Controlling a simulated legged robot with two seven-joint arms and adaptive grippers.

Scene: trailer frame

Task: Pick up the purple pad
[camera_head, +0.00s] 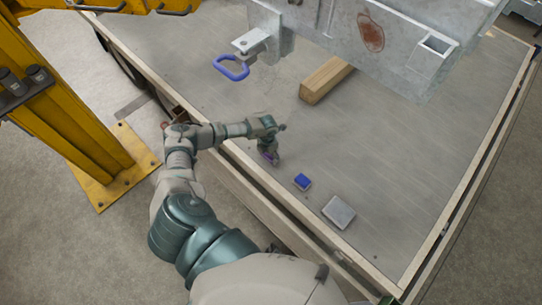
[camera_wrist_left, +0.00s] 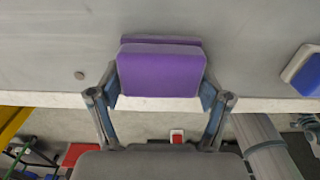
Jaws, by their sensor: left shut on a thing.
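The purple pad (camera_wrist_left: 160,72) is between the two fingers of my left gripper (camera_wrist_left: 160,92) in the left wrist view. The gripper is shut on it, one finger at each side edge. In the head view my left gripper (camera_head: 268,149) is over the trailer bed near its left edge. Only a small bit of the purple pad (camera_head: 271,157) shows below the gripper there. I cannot tell whether the pad touches the bed. My right gripper is not in view.
A wooden block (camera_head: 326,79), a blue ring (camera_head: 231,68) and a large grey metal part (camera_head: 380,40) are farther back. A yellow post (camera_head: 75,120) stands left.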

